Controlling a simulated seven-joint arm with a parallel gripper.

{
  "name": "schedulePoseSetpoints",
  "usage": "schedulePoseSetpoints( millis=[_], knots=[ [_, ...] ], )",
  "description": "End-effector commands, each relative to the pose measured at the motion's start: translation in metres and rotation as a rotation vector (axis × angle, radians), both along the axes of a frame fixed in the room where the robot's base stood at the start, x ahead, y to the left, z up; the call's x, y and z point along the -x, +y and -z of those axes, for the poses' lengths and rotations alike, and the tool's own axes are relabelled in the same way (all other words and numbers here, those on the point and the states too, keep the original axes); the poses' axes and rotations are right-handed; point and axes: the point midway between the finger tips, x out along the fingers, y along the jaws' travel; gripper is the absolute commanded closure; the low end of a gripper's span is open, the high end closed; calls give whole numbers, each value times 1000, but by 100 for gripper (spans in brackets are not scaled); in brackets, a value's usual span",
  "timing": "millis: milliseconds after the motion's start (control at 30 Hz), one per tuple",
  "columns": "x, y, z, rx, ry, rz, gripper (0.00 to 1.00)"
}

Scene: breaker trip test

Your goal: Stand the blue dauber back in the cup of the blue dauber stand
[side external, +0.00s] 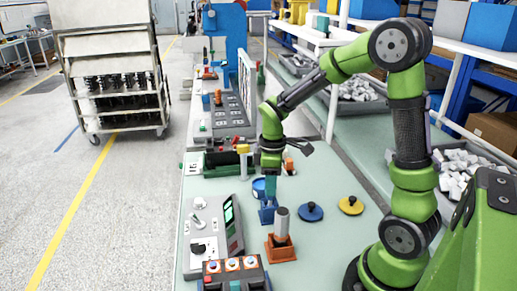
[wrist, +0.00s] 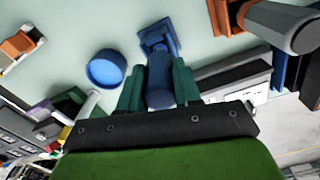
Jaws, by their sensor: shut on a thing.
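My gripper (side external: 270,183) points down over the blue dauber stand (side external: 268,213), its teal fingers shut on the blue dauber (wrist: 160,80). In the wrist view the dauber lies between the two fingers (wrist: 158,92), its far end towards the blue stand (wrist: 157,36). In the side view the fingers hide most of the dauber. I cannot tell whether its lower end is inside the cup or just above it.
An orange stand (side external: 281,251) holding a grey dauber (side external: 281,222) is close in front. A blue round item (wrist: 105,68) is beside the stand. A blue disc (side external: 311,211) and a yellow disc (side external: 350,205) lie right. A grey console (side external: 205,225) stands left.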

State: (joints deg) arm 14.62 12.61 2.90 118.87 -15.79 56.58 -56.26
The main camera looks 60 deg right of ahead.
Motion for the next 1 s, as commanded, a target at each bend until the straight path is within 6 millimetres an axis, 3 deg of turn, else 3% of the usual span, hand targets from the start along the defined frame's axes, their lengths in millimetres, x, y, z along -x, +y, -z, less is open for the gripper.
schedulePoseSetpoints(
  millis=[700, 733, 900, 1000],
  knots=[
    [0, 0, 18, 0, 1, 0, 100],
    [0, 0, 18, 0, 0, 0, 62],
    [0, 0, 17, 0, 0, 0, 37],
    [0, 0, 17, 0, 0, 0, 37]
  ],
)
